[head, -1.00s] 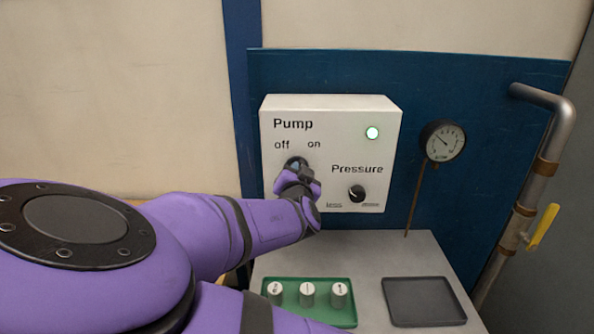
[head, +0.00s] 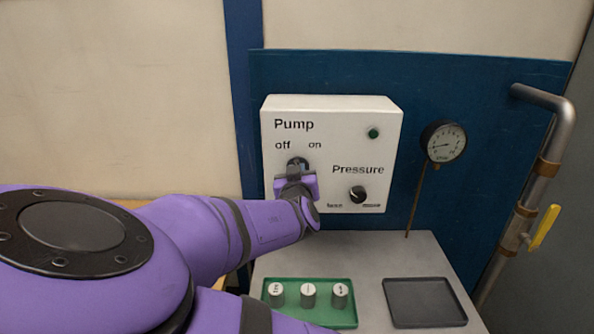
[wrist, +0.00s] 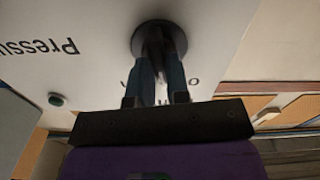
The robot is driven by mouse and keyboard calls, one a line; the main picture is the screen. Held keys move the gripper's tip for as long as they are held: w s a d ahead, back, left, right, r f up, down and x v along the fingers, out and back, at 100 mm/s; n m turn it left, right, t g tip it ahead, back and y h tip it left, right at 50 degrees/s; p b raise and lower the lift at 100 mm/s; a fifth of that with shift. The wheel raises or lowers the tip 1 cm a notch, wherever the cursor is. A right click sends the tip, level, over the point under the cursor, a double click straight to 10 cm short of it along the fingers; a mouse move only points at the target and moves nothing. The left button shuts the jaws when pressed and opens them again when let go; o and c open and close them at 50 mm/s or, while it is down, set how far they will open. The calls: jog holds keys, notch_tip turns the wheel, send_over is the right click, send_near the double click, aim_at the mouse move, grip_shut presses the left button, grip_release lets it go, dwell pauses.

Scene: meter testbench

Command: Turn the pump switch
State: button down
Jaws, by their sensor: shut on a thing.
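The pump switch (head: 297,162) is a round black knob on the white control box (head: 335,145), below the words "off" and "on". My gripper (head: 296,174) is shut on the switch and hides most of it in the head view. In the wrist view the dark round base of the switch (wrist: 160,36) is at the top, with my gripper's two fingers (wrist: 160,72) closed around its grip. The green lamp (head: 373,133) on the box is dark. Which label the switch points at is hard to tell behind my gripper.
The black pressure knob (head: 358,195) is close to the right of my gripper. A round gauge (head: 443,142) and a pipe with a yellow lever (head: 543,227) stand farther right. A green tray (head: 312,316) with several small cylinders and an empty dark tray (head: 424,302) lie on the bench.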

jog(key=shift+a+f+n, duration=0.1)
jog(key=shift+n, duration=1.9)
jog(key=c, duration=1.1)
grip_release()
jog(key=shift+s, duration=0.1)
